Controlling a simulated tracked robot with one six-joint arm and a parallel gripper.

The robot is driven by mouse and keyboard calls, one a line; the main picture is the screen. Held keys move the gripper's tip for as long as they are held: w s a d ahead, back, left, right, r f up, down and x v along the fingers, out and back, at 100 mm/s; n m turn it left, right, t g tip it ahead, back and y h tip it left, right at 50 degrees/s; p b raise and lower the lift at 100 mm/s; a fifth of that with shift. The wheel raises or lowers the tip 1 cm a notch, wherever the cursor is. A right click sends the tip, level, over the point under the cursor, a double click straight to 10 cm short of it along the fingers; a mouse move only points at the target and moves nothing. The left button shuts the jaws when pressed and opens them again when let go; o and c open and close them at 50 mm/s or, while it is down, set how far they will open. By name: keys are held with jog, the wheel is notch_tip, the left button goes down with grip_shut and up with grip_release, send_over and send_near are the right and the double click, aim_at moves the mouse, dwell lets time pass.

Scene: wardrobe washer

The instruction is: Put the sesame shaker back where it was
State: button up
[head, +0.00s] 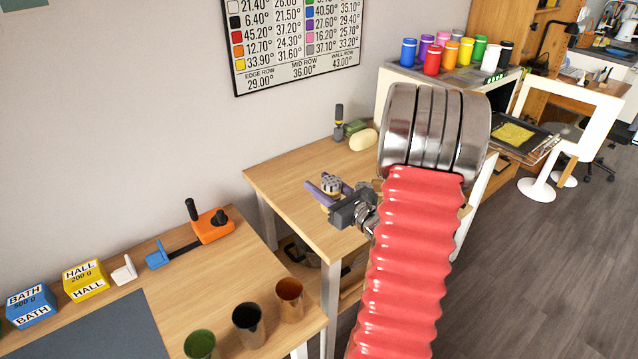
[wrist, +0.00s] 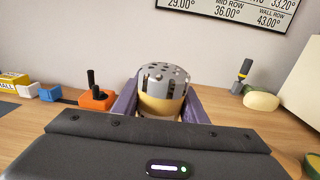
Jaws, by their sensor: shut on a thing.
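The sesame shaker (head: 330,184) has a grey top with holes and a yellowish body. My gripper (head: 328,192), with purple fingers, is shut on it, one finger on each side. It is over the right-hand wooden table (head: 290,172), near the table's front part. In the wrist view the shaker (wrist: 163,86) is upright between the fingers. Its lower part is hidden by the dark gripper body, so I cannot tell whether it touches the table.
A yellow-handled tool (head: 339,121), a green block and a pale oval object (head: 363,140) sit at the table's back. The left table holds an orange device (head: 211,226), labelled boxes (head: 86,279) and several cups (head: 289,299). Coloured jars (head: 432,61) stand on the far right.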

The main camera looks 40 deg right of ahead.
jog(key=shift+f, duration=3.55)
jog(key=shift+f, duration=0.3)
jog(key=o, duration=1.2)
jog(key=shift+o, duration=0.2)
jog(key=shift+o, duration=1.2)
jog(key=s, duration=0.9)
jog(key=s+a, duration=0.1)
jog(key=s, duration=0.3)
jog(key=shift+s, duration=0.4)
